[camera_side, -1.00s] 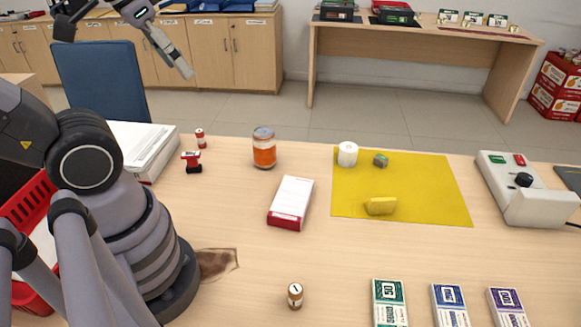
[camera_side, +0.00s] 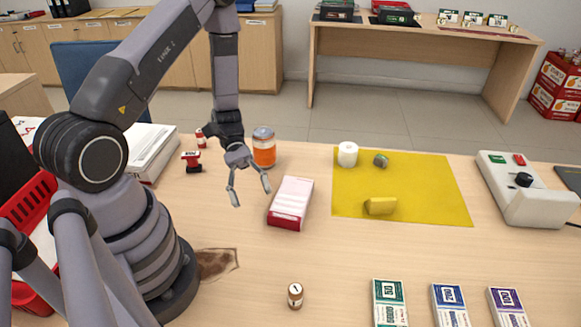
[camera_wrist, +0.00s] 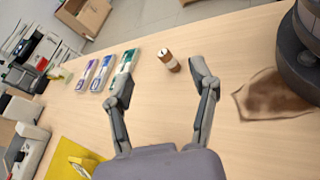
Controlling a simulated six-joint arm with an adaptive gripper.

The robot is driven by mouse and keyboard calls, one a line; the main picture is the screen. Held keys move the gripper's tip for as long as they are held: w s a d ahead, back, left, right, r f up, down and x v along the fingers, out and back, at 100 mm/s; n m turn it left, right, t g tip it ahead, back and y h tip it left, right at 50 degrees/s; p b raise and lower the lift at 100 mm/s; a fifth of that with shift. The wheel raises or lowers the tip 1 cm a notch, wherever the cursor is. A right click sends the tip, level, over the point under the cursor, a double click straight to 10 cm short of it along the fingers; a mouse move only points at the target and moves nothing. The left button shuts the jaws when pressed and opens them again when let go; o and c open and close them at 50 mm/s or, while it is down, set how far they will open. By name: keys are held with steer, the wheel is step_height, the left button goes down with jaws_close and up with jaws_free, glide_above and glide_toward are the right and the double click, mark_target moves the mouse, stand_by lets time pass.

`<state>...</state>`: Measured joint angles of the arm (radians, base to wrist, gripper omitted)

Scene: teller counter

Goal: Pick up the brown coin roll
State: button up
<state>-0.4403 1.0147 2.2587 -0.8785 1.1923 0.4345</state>
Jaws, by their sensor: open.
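The brown coin roll (camera_side: 295,296) stands upright on the counter near the front edge in the side view, with a pale label marked 1. In the wrist view the coin roll (camera_wrist: 170,61) shows beyond my fingertips, between them and a little toward the top. My gripper (camera_side: 251,200) is open and empty in the side view, above the counter just left of the white and red box, well behind the coin roll. In the wrist view both fingers of my gripper (camera_wrist: 168,100) are spread apart with bare counter between them.
Banknote bundles (camera_side: 389,303) lie right of the coin roll. A white and red box (camera_side: 291,203) lies close to my gripper. A yellow mat (camera_side: 430,190) carries a white roll, a small grey block and a yellow sponge. An orange jar (camera_side: 264,150) stands behind. A brown stain (camera_side: 216,263) marks the counter.

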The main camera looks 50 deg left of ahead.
mark_target(291, 286)
steer(key=s+d+f+n+t+h, duration=0.1)
steer(key=f+n, duration=0.1)
steer(key=f, duration=0.1)
steer(key=s+d+f+n+t+h, duration=0.1)
steer(key=f+n+t, duration=0.1)
steer(key=f+n, duration=0.1)
steer(key=s+f+n+t+h, duration=0.1)
steer(key=f+n+t+h, duration=0.1)
steer(key=f, duration=0.2)
steer(key=shift+d+f+n, duration=0.15)
steer(key=shift+d+n, duration=0.15)
steer(key=shift+d, duration=0.1)
steer(key=shift+s+d+f+t, duration=0.15)
steer(key=shift+d+f+t, duration=0.1)
steer(key=shift+t, duration=0.05)
steer(key=d, duration=0.7)
steer(key=shift+w+d, duration=0.2)
steer(key=shift+w, duration=0.1)
steer(key=shift+w+d+f, duration=0.1)
steer(key=shift+w+d, duration=0.1)
steer(key=shift+d, duration=1.35)
steer(key=shift+w+d+f, duration=0.1)
steer(key=shift+w+d, duration=0.1)
steer(key=shift+d, duration=1.3)
jaws_close()
